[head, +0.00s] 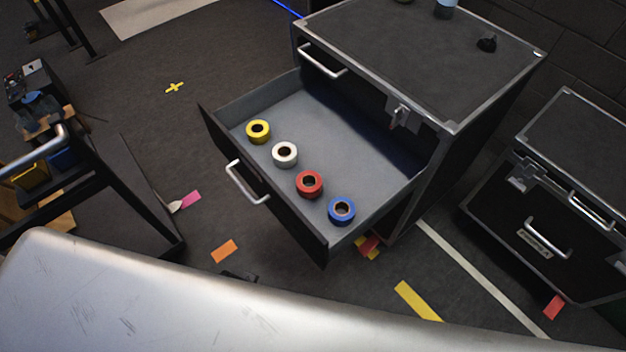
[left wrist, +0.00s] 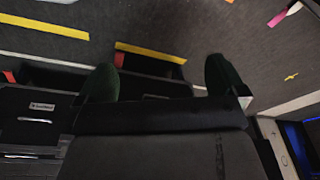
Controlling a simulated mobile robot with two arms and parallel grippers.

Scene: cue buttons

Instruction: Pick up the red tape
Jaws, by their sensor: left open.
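The red tape (head: 309,184) lies flat in the open drawer (head: 240,101) of a black case, in the head view. It is in a row of rolls, between the white tape (head: 285,154) and the blue tape (head: 341,210); the yellow tape (head: 258,131) is at the far left end. In the left wrist view my left gripper (left wrist: 160,82) is open with nothing between its dark fingers, and no tape shows there. Neither gripper shows in the head view.
The drawer's front has a silver handle (head: 246,183). A closed black case (head: 545,220) stands at right. A cart (head: 90,190) stands at left. A large pale metallic surface (head: 200,300) fills the front of the head view.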

